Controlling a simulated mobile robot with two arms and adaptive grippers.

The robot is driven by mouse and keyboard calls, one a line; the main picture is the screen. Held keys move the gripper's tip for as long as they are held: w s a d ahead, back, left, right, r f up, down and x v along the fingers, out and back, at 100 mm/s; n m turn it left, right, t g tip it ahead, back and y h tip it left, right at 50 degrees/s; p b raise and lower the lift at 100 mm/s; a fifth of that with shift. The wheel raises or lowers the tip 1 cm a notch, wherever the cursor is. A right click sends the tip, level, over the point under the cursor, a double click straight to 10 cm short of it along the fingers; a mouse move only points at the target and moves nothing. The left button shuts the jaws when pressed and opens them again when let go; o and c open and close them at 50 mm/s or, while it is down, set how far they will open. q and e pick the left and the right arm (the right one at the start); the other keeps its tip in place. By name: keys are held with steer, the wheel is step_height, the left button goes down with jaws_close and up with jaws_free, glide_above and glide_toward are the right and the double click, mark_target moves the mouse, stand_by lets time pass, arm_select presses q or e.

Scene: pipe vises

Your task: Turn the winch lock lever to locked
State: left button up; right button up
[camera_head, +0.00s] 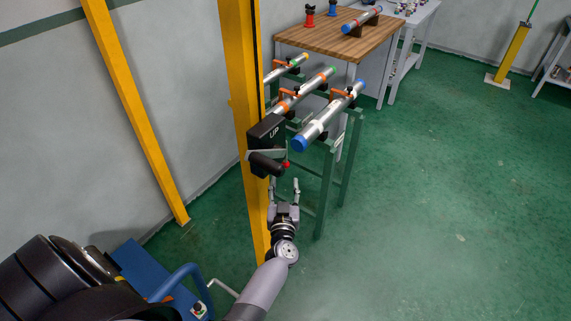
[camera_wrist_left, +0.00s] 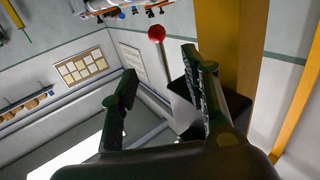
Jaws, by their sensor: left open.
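The black winch housing (camera_head: 266,132) marked "UP" is on the yellow post. A dark cylinder sticks out below it. The lever's red ball knob (camera_head: 286,164) shows just right of this cylinder. In the left wrist view the red knob (camera_wrist_left: 156,32) sits on a thin pale rod, seen between and beyond my fingertips. My left gripper (camera_head: 285,186) is open and empty, pointing up just below the knob. Its two fingers also show in the left wrist view (camera_wrist_left: 160,66); I see no contact with the lever. The lever's pivot is not clear. My right gripper is not in view.
Green stands (camera_head: 328,180) hold several pipes right behind the winch; the nearest pipe has a blue end cap (camera_head: 300,144). A wooden-topped bench (camera_head: 330,42) stands farther back. A slanted yellow brace (camera_head: 135,105) is at left.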

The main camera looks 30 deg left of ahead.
mark_target(286, 162)
arm_select(q)
steer(key=b+x, duration=0.4)
steer(key=x, duration=0.6)
steer(key=shift+f, duration=0.2)
steer(key=shift+w+a+r, duration=0.1)
steer(key=shift+w+a, duration=0.15)
steer(key=shift+w, duration=0.2)
steer(key=shift+c, duration=0.5)
jaws_close()
